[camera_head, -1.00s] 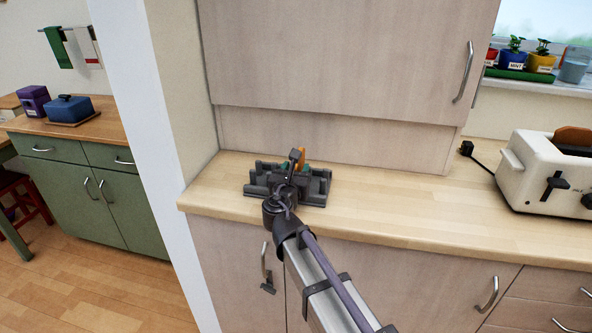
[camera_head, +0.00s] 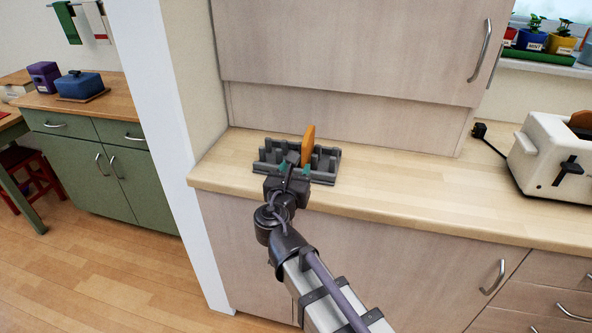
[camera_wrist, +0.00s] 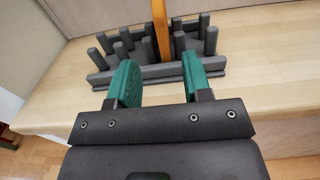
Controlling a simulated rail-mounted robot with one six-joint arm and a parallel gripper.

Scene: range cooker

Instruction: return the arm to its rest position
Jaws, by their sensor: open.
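My gripper (camera_head: 296,170) is open and empty, just in front of the grey rack on the wooden counter. Its two green fingers are spread apart in the wrist view (camera_wrist: 160,68). The grey rack (camera_head: 328,162) has several upright posts. It also shows at the top of the wrist view (camera_wrist: 100,77). An orange-brown slice (camera_head: 308,140) stands upright in the rack, between posts. In the wrist view the slice (camera_wrist: 160,28) is beyond the fingertips, lined up with the gap, and appears clear of them.
A cream toaster (camera_head: 545,150) with a slice in it stands on the counter (camera_head: 430,190) at the right. Cupboard doors (camera_head: 350,50) rise behind the rack. A white wall edge (camera_head: 180,130) is to the left. The counter between rack and toaster is clear.

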